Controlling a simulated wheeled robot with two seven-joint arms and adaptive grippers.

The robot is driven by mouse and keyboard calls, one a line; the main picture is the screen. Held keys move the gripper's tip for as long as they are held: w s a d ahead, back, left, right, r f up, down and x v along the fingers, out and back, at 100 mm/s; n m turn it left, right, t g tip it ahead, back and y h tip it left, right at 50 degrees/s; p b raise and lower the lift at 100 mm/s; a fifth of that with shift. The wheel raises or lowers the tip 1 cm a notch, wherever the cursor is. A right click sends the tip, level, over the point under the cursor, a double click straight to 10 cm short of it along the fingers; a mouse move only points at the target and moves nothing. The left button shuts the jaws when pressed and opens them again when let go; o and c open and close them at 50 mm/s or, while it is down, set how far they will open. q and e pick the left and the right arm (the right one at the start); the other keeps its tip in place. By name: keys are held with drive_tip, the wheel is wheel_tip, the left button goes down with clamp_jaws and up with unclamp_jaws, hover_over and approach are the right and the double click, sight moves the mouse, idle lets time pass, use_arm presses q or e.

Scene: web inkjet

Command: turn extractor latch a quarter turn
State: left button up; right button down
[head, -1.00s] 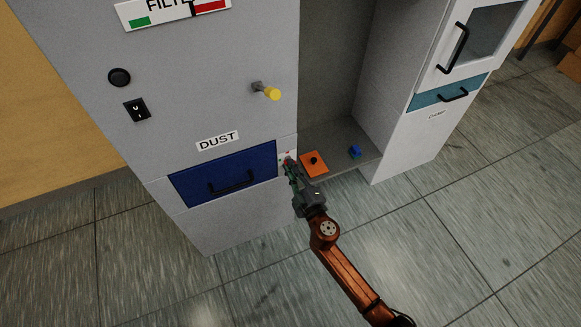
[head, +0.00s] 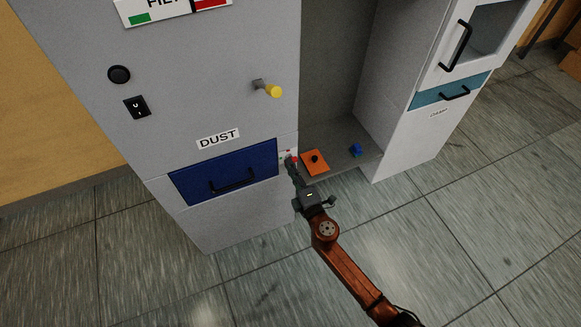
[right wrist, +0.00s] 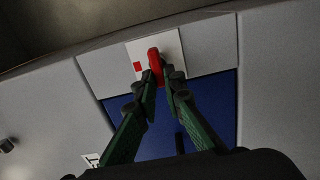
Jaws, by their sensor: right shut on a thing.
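The extractor latch is a small red handle (right wrist: 154,58) on a white plate (right wrist: 172,46) beside the blue drawer, on the grey cabinet front. In the right wrist view my right gripper (right wrist: 158,75) has its two fingertips closed on the red latch, one on each side. The plate also carries a small red mark (right wrist: 137,66). In the head view the right gripper (head: 291,165) reaches up to the plate at the drawer's right edge, and it mostly hides the latch. My left gripper is not in view.
The blue drawer (head: 205,175) labelled DUST is shut, left of the latch. A yellow-ended knob (head: 273,90) sticks out above. An orange plate with a black knob (head: 314,159) and a blue item (head: 356,150) lie on the shelf at right. The floor in front is clear.

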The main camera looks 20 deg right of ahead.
drive_tip(key=shift+f, duration=0.1)
idle(0.3)
drive_tip(key=c, duration=2)
unclamp_jaws()
drive_tip(key=s, duration=1.2)
drive_tip(key=shift+d, duration=0.2)
